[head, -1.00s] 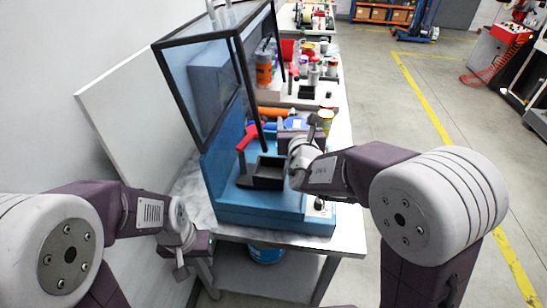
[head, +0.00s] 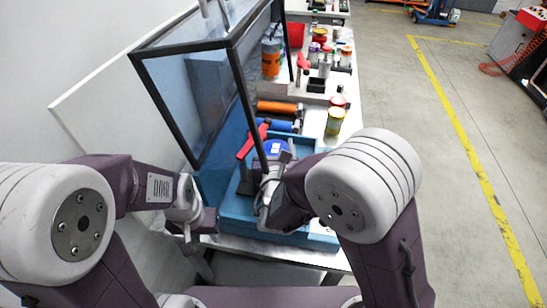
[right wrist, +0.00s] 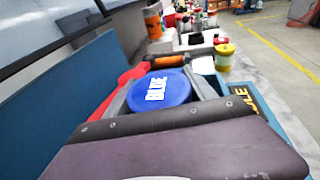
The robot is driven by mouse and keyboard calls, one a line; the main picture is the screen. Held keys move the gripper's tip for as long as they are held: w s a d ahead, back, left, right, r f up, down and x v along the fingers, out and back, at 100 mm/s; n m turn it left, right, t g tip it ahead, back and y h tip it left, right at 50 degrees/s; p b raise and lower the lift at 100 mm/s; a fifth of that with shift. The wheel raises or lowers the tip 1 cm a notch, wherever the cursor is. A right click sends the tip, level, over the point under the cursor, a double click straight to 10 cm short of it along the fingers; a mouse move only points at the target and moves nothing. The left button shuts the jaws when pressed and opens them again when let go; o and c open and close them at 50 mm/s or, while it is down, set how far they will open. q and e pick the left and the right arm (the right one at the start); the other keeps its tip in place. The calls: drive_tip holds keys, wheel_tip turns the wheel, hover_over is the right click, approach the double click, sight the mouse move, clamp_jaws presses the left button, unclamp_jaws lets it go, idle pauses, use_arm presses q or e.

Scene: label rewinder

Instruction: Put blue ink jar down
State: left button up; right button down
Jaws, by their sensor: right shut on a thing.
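The blue ink jar shows its round blue lid, marked "BLUE", in the right wrist view (right wrist: 160,91) and in the head view (head: 276,147). My right gripper (right wrist: 162,84) is shut on the jar, with a grey finger on each side of it. The jar's lower part is hidden, so I cannot tell whether it touches anything below. In the head view, the jar is over the blue machine (head: 233,205), beside its red lever (head: 252,140). My left gripper (head: 198,226) hangs at the machine's near left, apart from the jar; its fingers are unclear.
A framed clear guard (head: 205,95) rises on the left of the machine. A red bin (head: 296,35) and several containers are farther back.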

drive_tip(key=shift+s+a+f, duration=0.15)
drive_tip(key=shift+s+a, duration=0.1)
drive_tip(key=shift+s, duration=0.25)
drive_tip(key=shift+f, duration=0.15)
drive_tip(key=f, duration=0.4)
drive_tip(key=shift+w, duration=0.2)
drive_tip(key=shift+c, duration=1.5)
unclamp_jaws()
drive_tip(key=shift+f, duration=0.1)
